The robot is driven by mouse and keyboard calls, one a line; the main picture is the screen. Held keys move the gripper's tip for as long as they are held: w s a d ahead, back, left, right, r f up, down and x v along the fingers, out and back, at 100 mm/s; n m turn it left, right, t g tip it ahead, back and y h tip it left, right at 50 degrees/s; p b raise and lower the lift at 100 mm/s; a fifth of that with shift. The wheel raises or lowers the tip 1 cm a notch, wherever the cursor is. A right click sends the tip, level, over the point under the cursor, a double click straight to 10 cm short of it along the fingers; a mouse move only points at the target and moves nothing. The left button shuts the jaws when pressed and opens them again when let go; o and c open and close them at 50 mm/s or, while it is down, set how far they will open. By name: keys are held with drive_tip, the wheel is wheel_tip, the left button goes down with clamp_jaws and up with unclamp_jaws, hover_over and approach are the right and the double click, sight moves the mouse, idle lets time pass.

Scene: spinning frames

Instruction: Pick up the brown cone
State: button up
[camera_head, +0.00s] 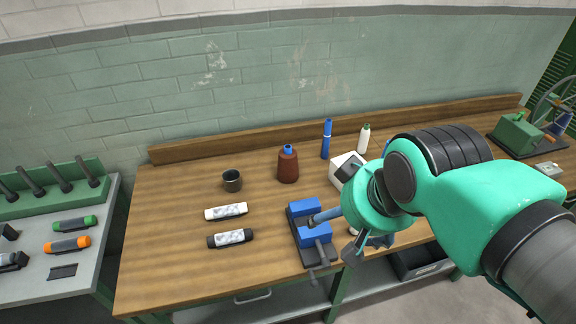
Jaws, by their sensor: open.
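The brown cone (288,167) stands upright on the wooden bench toward the back, left of my arm.
A blue vise (310,232) stands between the cone and the bench's front edge. A dark cup (232,181) is left of the cone; a tall blue marker (326,139) and a white box (346,168) are to its right. The wooden bench (165,235) is clear at left.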

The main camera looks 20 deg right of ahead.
drive_tip(key=shift+r, duration=0.1)
drive_tip(key=w+r+n+g+p, duration=0.15)
drive_tip(key=w+r, duration=0.25)
drive_tip(key=w, duration=1.1)
drive_tip(key=n+g+p, duration=0.2)
drive_tip(key=g+p, duration=0.1)
hover_over(288, 147)
drive_tip(key=s, duration=1.1)
wheel_tip(288, 147, down, 11)
drive_tip(key=shift+n+g, duration=0.45)
drive_tip(key=shift+g, duration=0.1)
drive_tip(key=w+f, duration=0.3)
drive_tip(key=f, duration=0.2)
drive_tip(key=w+f, duration=0.4)
drive_tip(key=w+f+p, duration=0.1)
drive_tip(key=w+f, duration=0.3)
drive_tip(key=f, duration=0.1)
drive_tip(key=shift+d+f, duration=0.1)
drive_tip(key=shift+f, duration=0.2)
drive_tip(key=shift+w+f, duration=0.15)
drive_tip(key=shift+f, duration=0.1)
drive_tip(key=shift+f, duration=0.1)
